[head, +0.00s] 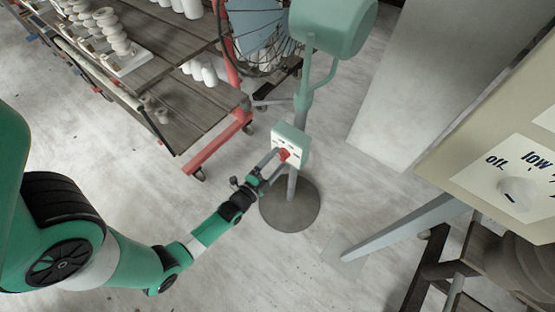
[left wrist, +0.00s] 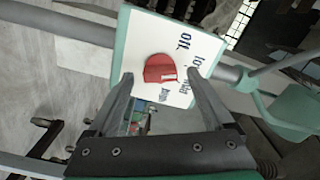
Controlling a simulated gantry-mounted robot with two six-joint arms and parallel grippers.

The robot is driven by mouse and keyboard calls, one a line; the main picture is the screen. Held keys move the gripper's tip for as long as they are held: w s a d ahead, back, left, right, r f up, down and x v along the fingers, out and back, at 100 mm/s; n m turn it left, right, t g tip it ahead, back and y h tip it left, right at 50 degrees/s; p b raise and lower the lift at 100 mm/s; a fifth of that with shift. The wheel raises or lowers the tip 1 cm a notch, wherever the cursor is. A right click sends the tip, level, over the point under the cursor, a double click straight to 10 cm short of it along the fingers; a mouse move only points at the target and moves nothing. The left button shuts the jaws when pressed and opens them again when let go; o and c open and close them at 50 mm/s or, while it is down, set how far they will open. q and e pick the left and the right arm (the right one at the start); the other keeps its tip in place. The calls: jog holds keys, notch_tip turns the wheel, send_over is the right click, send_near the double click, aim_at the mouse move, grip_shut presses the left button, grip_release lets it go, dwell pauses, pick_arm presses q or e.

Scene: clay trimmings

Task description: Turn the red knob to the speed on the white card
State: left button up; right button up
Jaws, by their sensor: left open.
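The red knob (head: 284,154) is on the front of a white-faced green control box (head: 292,138) on the fan's stand. In the left wrist view the red knob (left wrist: 158,67) has a white mark near its lower right edge. Words around it include "off" and "low"; the others are hard to read. I cannot tell which word the mark points at. My left gripper (head: 273,163) is open, with its fingers (left wrist: 160,76) on either side of the knob; contact cannot be told. My right gripper is not in view. No separate white card shows clearly.
At the right edge, a beige box (head: 460,165) has a white panel reading "off" and "low" with a pale knob (head: 515,192). The fan's round base (head: 290,215) stands on the floor. A shelf cart (head: 190,115) with white pieces stands behind left.

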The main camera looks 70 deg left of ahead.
pick_arm(q)
jog(key=p+v, duration=0.2)
jog(key=v, duration=0.9)
